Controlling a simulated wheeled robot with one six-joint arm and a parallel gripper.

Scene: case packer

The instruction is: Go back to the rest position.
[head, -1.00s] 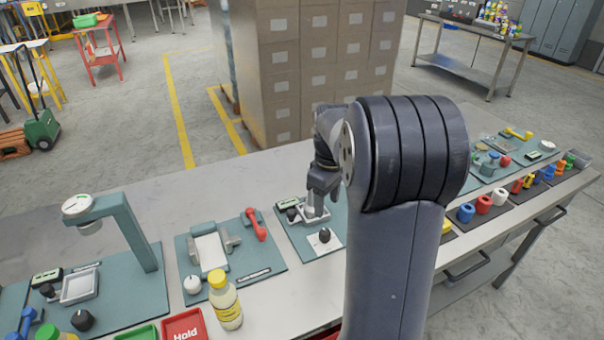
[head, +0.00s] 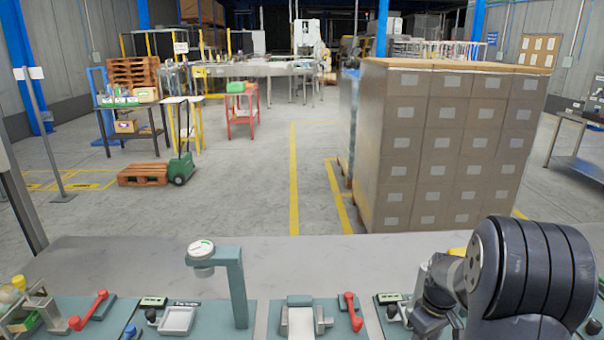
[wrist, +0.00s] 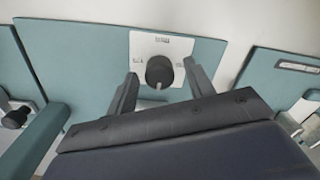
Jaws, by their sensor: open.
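My gripper (wrist: 160,76) is open in the wrist view, with one finger on each side of a black round knob (wrist: 159,70). The knob sits on a white plate (wrist: 178,48) on a teal board (wrist: 90,45). Nothing is seen held between the fingers; whether they touch the knob is not clear. In the head view my arm is at the lower right, its wrist bent down over the bench (head: 330,252), and the fingertips cannot be made out.
Teal boards with fixtures line the bench, including a gauge stand (head: 232,285) and a red-handled clamp (head: 352,312). A tall stack of cartons (head: 440,150) stands behind the bench. The bench's back strip is bare.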

